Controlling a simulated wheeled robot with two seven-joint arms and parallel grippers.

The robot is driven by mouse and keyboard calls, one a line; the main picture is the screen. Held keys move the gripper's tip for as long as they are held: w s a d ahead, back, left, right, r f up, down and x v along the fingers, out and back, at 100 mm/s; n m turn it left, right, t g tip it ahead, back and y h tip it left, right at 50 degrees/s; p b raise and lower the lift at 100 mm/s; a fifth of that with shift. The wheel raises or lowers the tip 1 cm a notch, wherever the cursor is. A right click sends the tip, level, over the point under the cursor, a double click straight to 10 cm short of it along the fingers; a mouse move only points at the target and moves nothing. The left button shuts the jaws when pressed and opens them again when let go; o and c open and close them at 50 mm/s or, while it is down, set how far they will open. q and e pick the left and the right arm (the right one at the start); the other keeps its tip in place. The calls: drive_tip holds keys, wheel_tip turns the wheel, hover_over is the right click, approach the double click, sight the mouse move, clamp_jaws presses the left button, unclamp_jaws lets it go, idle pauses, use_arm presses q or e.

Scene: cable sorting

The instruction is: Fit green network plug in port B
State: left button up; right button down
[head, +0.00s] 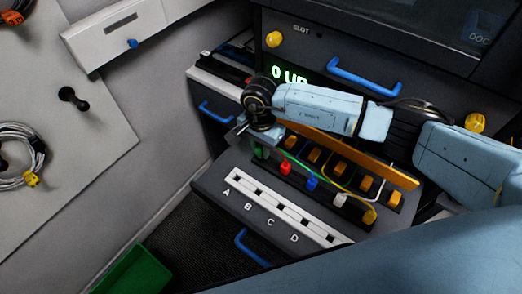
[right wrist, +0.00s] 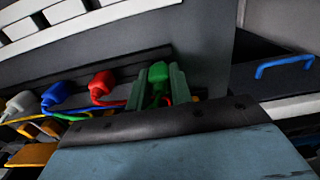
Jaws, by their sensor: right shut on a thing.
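The green network plug (right wrist: 157,75) is between the fingers of my right gripper (right wrist: 159,82) in the right wrist view. In the head view my right gripper (head: 262,150) is over the left end of the plug row, behind the white port strip, and mostly hides the green plug. A green cable (head: 298,163) runs to the right from there. Port B (head: 258,192) is a dark, empty-looking opening in front of the gripper. My left gripper is not in view.
Orange blocks (head: 340,170) and an orange bar sit behind. Blue handles (head: 250,248) stick out from the drawers.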

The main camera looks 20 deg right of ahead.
sight(261, 146)
wheel_tip(261, 146, up, 8)
drive_tip(key=shift+f, duration=0.1)
drive_tip(key=shift+r+p, duration=0.75)
drive_tip(key=shift+r, duration=1.3)
